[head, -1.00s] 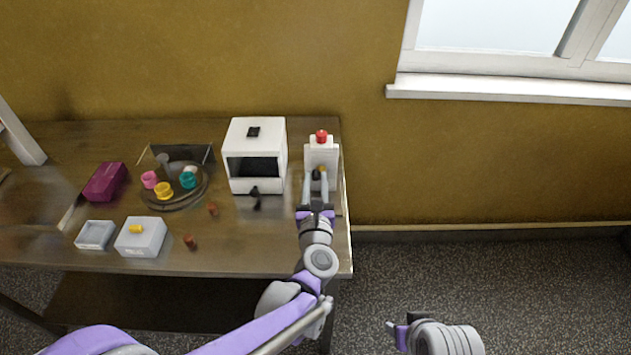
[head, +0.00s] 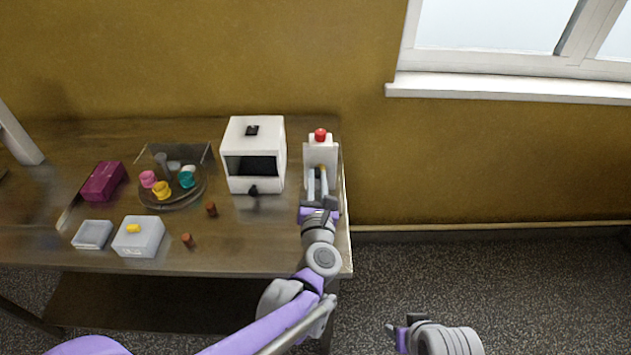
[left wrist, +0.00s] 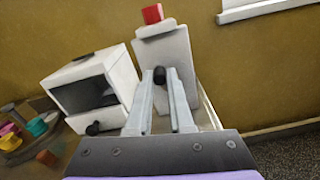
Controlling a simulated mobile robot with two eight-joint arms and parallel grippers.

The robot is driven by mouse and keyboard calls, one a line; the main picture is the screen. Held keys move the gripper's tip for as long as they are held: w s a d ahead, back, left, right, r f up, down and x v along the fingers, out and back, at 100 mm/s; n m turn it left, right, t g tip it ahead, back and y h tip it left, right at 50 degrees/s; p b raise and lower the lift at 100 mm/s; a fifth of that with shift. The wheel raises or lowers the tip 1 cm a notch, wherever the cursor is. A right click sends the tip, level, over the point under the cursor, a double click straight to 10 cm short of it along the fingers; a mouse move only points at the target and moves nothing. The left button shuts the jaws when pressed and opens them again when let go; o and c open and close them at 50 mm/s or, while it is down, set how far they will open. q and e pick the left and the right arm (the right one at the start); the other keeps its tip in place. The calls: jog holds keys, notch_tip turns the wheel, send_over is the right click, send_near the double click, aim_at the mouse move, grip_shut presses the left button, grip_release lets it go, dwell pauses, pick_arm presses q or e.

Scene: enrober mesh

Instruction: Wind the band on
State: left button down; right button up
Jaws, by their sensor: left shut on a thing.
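A white upright unit (head: 320,152) with a red block on top (head: 320,135) stands at the right end of the table. It also shows in the left wrist view (left wrist: 165,52). A dark knob (left wrist: 160,75) sits on its front face. My left gripper (head: 317,171) is in front of this unit, its two long fingers reaching to the face. In the left wrist view, its fingertips (left wrist: 167,80) are closed in at the dark knob. The fingers hide most of the knob in the head view. My right gripper (head: 397,332) is low, off the table, only partly in view.
A white box with a dark window (head: 252,165) stands just left of the unit. Further left are a round tray (head: 174,204) with coloured cups, a maroon box (head: 102,181), a grey box (head: 138,240), an open tray (head: 93,234) and brown pieces (head: 187,240).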

aim_at(331, 177)
pick_arm(q)
jog(key=m+b, duration=0.1)
jog(key=m, duration=0.2)
jog(key=d+m+b, duration=0.1)
jog(key=m, duration=0.2)
jog(key=d+m+b, duration=0.1)
jog(key=m, duration=0.3)
jog(key=shift+d+f, duration=0.15)
jog(key=shift+f, duration=0.1)
jog(key=m, duration=0.2)
jog(key=m+b, duration=0.1)
jog(key=d+f+m, duration=0.1)
jog(key=m, duration=0.1)
jog(key=shift+m, duration=0.3)
jog(key=m+b, duration=0.1)
jog(key=m, duration=0.1)
jog(key=f+m+b, duration=0.1)
jog(key=m, duration=0.2)
jog(key=shift+d, duration=0.1)
jog(key=shift+m, duration=0.4)
jog(key=c, duration=0.8)
grip_release()
